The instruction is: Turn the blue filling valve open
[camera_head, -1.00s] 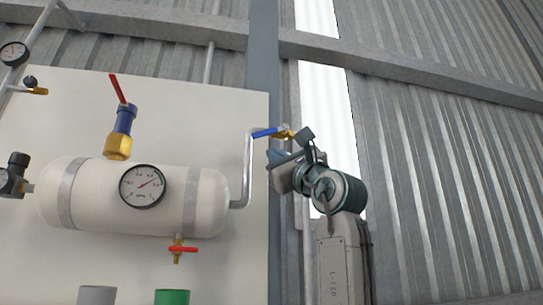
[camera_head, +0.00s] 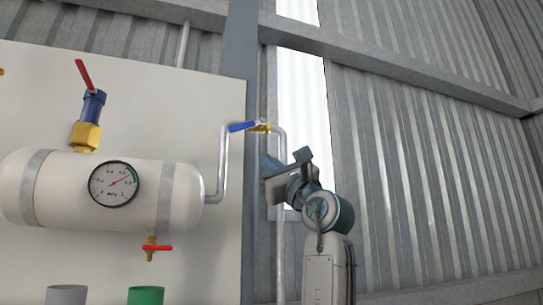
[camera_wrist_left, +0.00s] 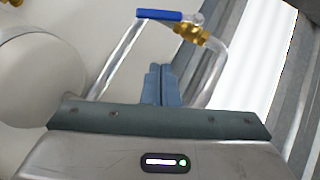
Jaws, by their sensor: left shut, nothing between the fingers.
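The blue filling valve handle (camera_head: 242,127) sits on a brass valve body (camera_head: 262,128) at the top of the grey pipe, right of the tank. The handle points left from the body, roughly level. In the left wrist view the blue handle (camera_wrist_left: 158,15) and brass body (camera_wrist_left: 192,33) are at the top. My left gripper (camera_head: 268,160) is just below the valve and apart from it. In the left wrist view its blue-grey fingers (camera_wrist_left: 161,70) are together and empty, below the handle in the picture. My right gripper is not in view.
The white tank (camera_head: 105,190) with a gauge (camera_head: 114,184) is on the left. A red-handled valve (camera_head: 84,75) stands on top and another red handle (camera_head: 157,248) hangs below. The grey pipe (camera_head: 282,215) runs down behind my left gripper. Corrugated wall fills the right.

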